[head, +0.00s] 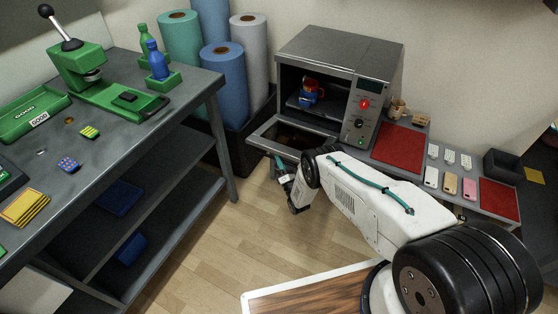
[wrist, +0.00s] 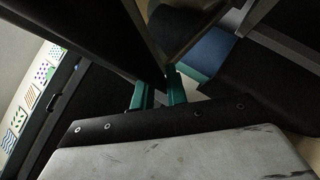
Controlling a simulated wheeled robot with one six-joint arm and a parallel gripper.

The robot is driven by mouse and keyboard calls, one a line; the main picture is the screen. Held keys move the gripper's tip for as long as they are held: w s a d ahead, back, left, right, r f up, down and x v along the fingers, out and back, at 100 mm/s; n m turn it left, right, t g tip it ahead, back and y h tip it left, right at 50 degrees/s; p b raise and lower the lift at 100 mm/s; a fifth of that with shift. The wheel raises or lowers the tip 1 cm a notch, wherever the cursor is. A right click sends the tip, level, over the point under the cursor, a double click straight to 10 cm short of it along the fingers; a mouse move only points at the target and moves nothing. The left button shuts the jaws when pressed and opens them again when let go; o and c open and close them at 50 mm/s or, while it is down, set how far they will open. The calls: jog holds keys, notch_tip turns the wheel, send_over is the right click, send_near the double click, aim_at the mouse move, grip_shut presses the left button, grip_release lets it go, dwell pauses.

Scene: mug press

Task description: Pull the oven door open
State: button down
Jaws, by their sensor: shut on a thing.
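The grey oven (head: 340,47) stands on the low bench by the back wall, with its cavity showing. Its door (head: 262,133) is hinged down at the front and hangs well open, its glass facing up. A red and blue mug (head: 311,92) is inside the oven. My gripper (head: 281,168) is at the door's outer edge, its teal fingers partly hidden by my wrist. In the wrist view, the teal fingers (wrist: 160,92) are closed at a dark edge; the handle itself is hard to make out there.
A red mat (head: 398,148), phone cases and a tan mug (head: 398,108) are right of the oven. Rolls of blue, teal and white material (head: 224,75) stand to its left. A workbench with a green press (head: 85,75) is at left. Wooden floor (head: 215,255) is clear between.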

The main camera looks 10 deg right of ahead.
jog(key=c, duration=1.4)
grip_release()
jog(key=shift+w+d+r, duration=0.1)
jog(key=v, duration=0.7)
jog(key=shift+s+f, duration=0.25)
jog(key=shift+s, duration=0.1)
jog(key=shift+d, duration=0.1)
